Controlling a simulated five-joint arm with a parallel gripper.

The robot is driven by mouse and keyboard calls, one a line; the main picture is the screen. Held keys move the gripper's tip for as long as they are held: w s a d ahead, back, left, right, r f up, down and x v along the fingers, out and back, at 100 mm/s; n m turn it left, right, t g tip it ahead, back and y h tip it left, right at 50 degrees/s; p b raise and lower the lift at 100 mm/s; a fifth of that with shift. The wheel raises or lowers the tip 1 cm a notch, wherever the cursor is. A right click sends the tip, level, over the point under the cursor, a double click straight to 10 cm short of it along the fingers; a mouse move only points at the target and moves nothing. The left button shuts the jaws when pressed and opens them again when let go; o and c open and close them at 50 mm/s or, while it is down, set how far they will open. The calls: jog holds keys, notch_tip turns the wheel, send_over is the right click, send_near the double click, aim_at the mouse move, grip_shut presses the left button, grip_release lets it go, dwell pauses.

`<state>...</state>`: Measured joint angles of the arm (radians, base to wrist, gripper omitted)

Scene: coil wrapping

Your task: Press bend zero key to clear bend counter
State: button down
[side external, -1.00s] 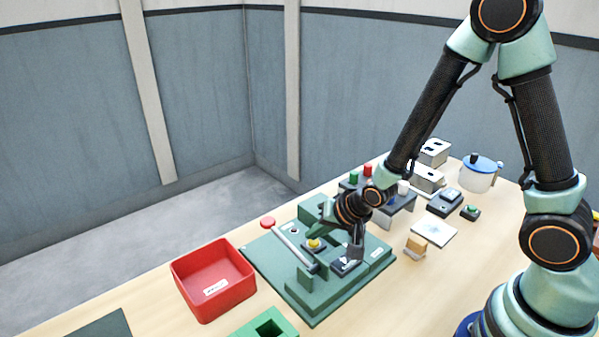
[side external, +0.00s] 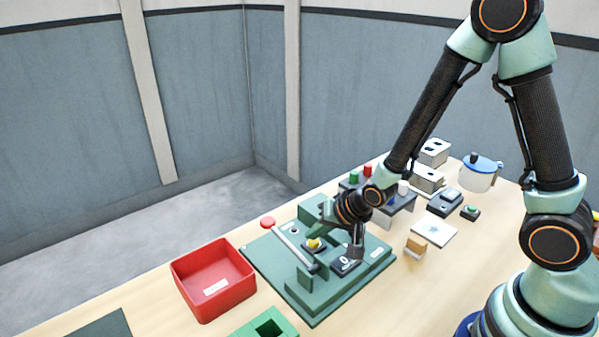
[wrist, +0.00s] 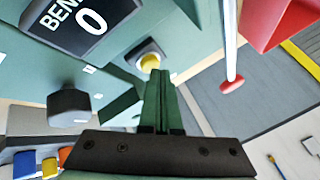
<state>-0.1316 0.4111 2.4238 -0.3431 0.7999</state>
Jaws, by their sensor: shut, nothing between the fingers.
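The green bending fixture (side external: 300,290) lies on the table. Its dark bend counter (side external: 346,264) reads 0; in the wrist view the counter (wrist: 88,22) shows part of the word "BEND" above a 0. A yellow key (side external: 314,244), on a pale square base, sits beside the counter; it also shows in the wrist view (wrist: 150,62). My gripper (side external: 316,234) is shut and empty, its green fingertips (wrist: 160,76) right at the yellow key and partly covering it. I cannot tell whether they touch it.
A red bin (side external: 213,280) stands left of the fixture. A pale rod (side external: 295,249) and a red knob (side external: 267,222) are close to the key. A dark post (side external: 356,240) stands by the counter. Several boxes and a white pot (side external: 480,176) are at the back right.

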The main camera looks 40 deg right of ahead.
aim_at(315, 243)
jog(key=shift+r, duration=0.6)
jog(key=shift+r, duration=0.1)
jog(key=shift+r, duration=2.4)
jog(key=shift+d+r, duration=0.1)
jog(key=shift+r, duration=0.2)
jog(key=s+d+r+n+g, duration=0.1)
jog(key=s+d+r+n, duration=0.1)
jog(key=s+r, duration=0.4)
jog(key=s+d+r+n+h, duration=0.1)
jog(key=s+d+r+n, duration=0.2)
jog(key=s+r+n, duration=0.2)
notch_tip(315, 243, up, 3)
jog(key=shift+s+r+n+g, duration=0.15)
jog(key=shift+s+n+g, duration=0.15)
jog(key=shift+s+g, duration=0.15)
